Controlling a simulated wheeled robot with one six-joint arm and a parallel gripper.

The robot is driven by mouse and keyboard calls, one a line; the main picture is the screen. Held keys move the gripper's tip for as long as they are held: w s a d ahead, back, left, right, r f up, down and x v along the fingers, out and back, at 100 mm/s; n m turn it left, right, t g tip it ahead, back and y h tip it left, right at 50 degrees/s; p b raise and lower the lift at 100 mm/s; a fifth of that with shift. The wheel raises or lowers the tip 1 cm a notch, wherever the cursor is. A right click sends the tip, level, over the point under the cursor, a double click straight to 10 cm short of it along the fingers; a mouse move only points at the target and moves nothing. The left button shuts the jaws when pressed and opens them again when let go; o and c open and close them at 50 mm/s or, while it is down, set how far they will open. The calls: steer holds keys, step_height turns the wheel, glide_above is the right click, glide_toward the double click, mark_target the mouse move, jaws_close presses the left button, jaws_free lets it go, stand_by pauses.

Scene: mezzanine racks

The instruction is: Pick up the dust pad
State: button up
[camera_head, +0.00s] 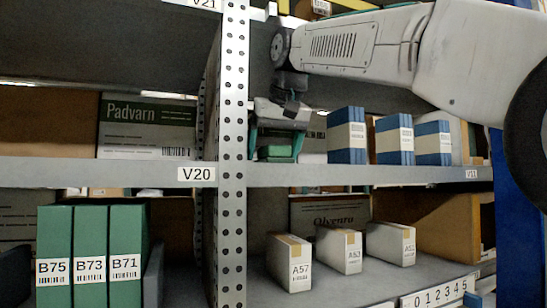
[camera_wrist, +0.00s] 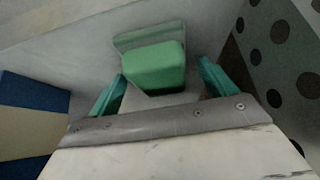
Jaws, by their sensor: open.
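The dust pad (camera_wrist: 152,66) is a green block with a paler grey-green strip along its far side. In the wrist view it lies on the grey shelf, between and slightly beyond my fingertips. My gripper (camera_wrist: 162,72) is open, with one teal finger on each side of the pad and a gap showing at both sides. In the head view my gripper (camera_head: 276,143) points down over the upper shelf beside the perforated post, and the pad (camera_head: 275,153) shows low between the fingers. I cannot tell whether any finger touches it.
The perforated post (camera_head: 233,120) stands close on the left of my gripper. Blue binders (camera_head: 347,136) stand to the right on the same shelf (camera_head: 370,174). A Padvarn box (camera_head: 146,128) is left of the post. Green binders (camera_head: 90,250) and white boxes (camera_head: 338,250) stand below.

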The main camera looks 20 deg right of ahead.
steer(key=shift+f, duration=0.1)
steer(key=shift+c, duration=0.3)
steer(key=c, duration=1)
steer(key=shift+c, duration=0.2)
steer(key=shift+r, duration=1.15)
steer(key=shift+v, duration=0.8)
steer(key=s+r, duration=0.1)
steer(key=s, duration=1.4)
steer(key=shift+a+r, duration=0.2)
steer(key=shift+a, duration=0.25)
